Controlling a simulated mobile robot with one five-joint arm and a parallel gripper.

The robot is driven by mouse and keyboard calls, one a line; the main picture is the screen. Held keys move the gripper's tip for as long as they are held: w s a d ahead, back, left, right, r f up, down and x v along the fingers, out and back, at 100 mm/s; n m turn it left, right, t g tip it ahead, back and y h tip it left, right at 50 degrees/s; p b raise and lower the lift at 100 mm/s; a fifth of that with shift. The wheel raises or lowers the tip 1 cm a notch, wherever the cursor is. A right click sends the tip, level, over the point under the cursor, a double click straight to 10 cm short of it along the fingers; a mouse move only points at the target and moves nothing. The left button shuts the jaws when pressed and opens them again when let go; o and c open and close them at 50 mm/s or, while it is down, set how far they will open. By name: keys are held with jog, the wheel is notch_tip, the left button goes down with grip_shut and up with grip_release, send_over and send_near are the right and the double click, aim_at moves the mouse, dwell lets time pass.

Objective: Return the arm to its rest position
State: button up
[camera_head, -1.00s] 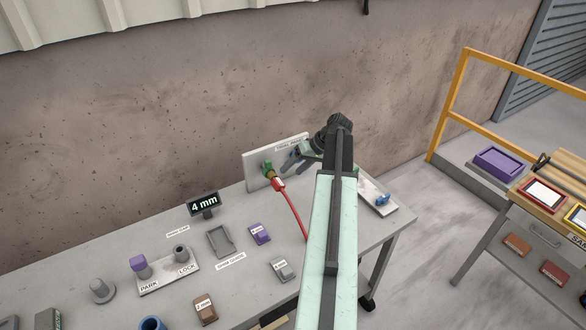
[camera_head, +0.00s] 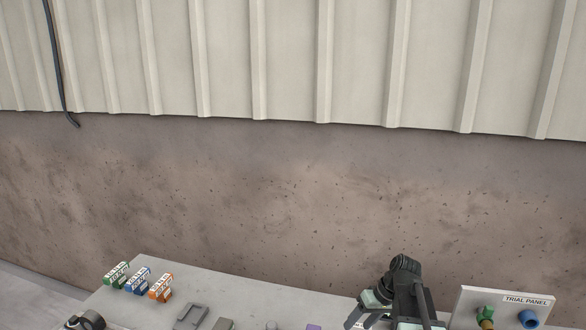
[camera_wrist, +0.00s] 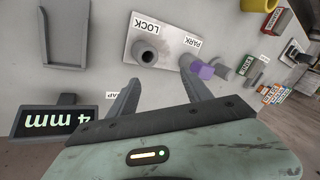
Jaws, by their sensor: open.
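My gripper (camera_wrist: 161,72) shows in the wrist view with its two grey fingers apart and nothing between them. It hangs over the table near the grey PARK/LOCK plate (camera_wrist: 165,38). The LOCK post (camera_wrist: 146,52) stands just beyond the gap between the fingers, and a purple-topped post (camera_wrist: 202,70) is beside the right fingertip. Whether that finger touches it I cannot tell. In the head view the dark end of my arm (camera_head: 404,280) is at the bottom, right of centre, with the fingers partly cut off by the frame edge.
The trial panel (camera_head: 510,300) stands right of my arm, with a green fitting (camera_head: 485,312) and a blue one (camera_head: 528,318). Several coloured boxes (camera_head: 138,280) are at the table's far left. The wall rises behind.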

jog(key=s+a+f+g+h, duration=0.1)
jog(key=s+a, duration=0.1)
jog(key=a, duration=0.3)
jog(key=s+a+f+h, duration=0.1)
jog(key=s+a, duration=0.2)
jog(key=a, duration=0.1)
jog(key=s+d+m+h, duration=0.2)
jog(key=s, duration=0.1)
jog(key=shift+s+d+f+m+h, duration=0.2)
jog(key=shift+d+f+m+h, duration=0.1)
jog(key=shift+f+m, duration=0.1)
jog(key=shift+c, duration=0.4)
